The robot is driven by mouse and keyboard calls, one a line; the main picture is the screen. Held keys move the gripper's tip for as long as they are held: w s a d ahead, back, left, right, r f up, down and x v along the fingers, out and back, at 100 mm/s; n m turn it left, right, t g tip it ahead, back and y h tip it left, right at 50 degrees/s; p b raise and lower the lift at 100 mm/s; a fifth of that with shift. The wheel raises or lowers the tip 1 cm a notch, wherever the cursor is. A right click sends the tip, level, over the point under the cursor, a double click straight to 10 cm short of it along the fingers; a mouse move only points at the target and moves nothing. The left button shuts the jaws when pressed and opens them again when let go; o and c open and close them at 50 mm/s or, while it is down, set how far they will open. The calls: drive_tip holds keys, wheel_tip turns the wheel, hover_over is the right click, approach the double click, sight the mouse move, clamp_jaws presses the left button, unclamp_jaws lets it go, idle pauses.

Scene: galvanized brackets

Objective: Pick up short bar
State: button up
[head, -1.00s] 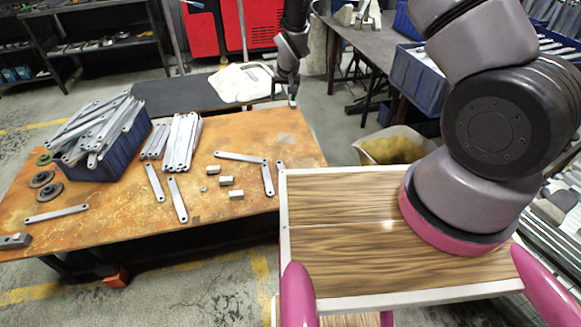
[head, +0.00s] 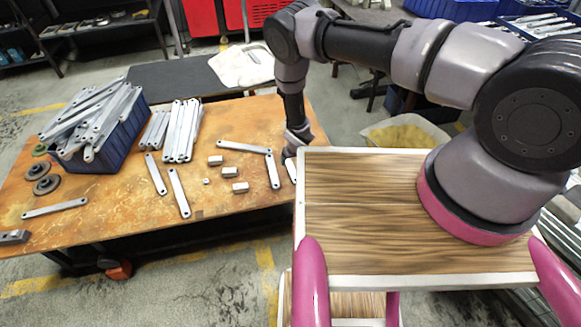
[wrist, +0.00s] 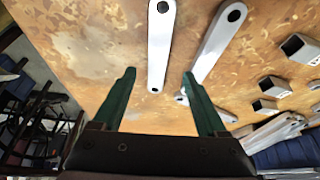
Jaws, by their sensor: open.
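A short grey bar (wrist: 160,45) with a hole at each end lies flat on the rusty table. In the wrist view its near end reaches between the fingertips of my gripper (wrist: 159,74), which is open, with a gap on both sides of the bar. In the head view that bar (head: 291,170) lies at the table's right edge, just below my gripper (head: 290,156), partly hidden by the wooden top. A second bar (wrist: 216,44) lies to its right in the wrist view; it also shows in the head view (head: 272,171).
A longer bar (head: 246,147) and several square metal blocks (head: 230,172) lie nearby. A blue bin (head: 100,155) heaped with bars, stacked bars (head: 182,132) and dark discs (head: 46,185) fill the table's left half. The wooden top (head: 365,215) adjoins the table's right edge.

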sight(290, 166)
drive_tip(key=shift+x, duration=3.05)
drive_tip(key=shift+d, duration=0.15)
clamp_jaws()
